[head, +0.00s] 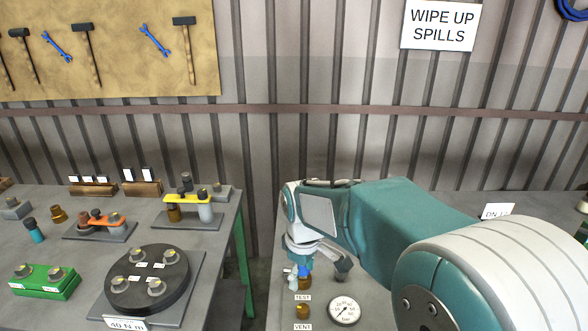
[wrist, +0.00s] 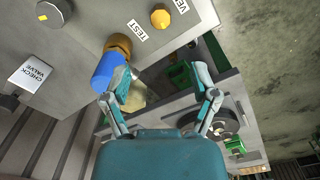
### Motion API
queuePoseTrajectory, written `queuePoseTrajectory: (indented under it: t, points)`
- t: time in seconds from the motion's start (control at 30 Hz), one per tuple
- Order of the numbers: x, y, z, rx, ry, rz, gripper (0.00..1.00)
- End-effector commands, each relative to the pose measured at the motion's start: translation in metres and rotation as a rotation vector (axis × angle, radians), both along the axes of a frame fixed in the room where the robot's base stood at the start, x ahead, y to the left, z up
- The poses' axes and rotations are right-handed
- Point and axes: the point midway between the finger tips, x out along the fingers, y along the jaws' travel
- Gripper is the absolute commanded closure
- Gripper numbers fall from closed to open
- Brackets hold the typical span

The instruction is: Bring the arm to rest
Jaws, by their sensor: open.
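My arm reaches in from the lower right of the head view, bent down over the right-hand bench (head: 378,298). My gripper (head: 317,275) is open near the bench's left edge; in the wrist view its two fingers (wrist: 163,85) stand wide apart with nothing held between them. A blue cylindrical part (head: 304,271) on a brass fitting sits by the TEST label. In the wrist view the blue part (wrist: 108,72) lies just beside the left finger, outside the gap; I cannot tell whether they touch.
A pressure gauge (head: 344,310) and the VENT fitting (head: 303,311) are close below my gripper. A gap separates this bench from the left table (head: 90,255), which carries a black bolted disc (head: 148,278), a green block (head: 45,282) and several fittings. The corrugated wall (head: 330,140) stands behind.

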Motion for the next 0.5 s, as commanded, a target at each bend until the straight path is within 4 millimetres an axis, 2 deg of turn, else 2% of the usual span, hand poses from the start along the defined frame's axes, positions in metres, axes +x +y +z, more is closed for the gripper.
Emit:
queuePoseTrajectory:
  t: [0.17, 0.3, 0.5]
  points:
    - [-0.023, -0.026, 0.031, 0.024, -0.069, -0.132, 0.23]
    - [-0.051, -0.052, 0.057, 0.053, -0.141, -0.282, 0.23]
    - [-0.095, -0.083, 0.081, 0.101, -0.241, -0.493, 0.23]
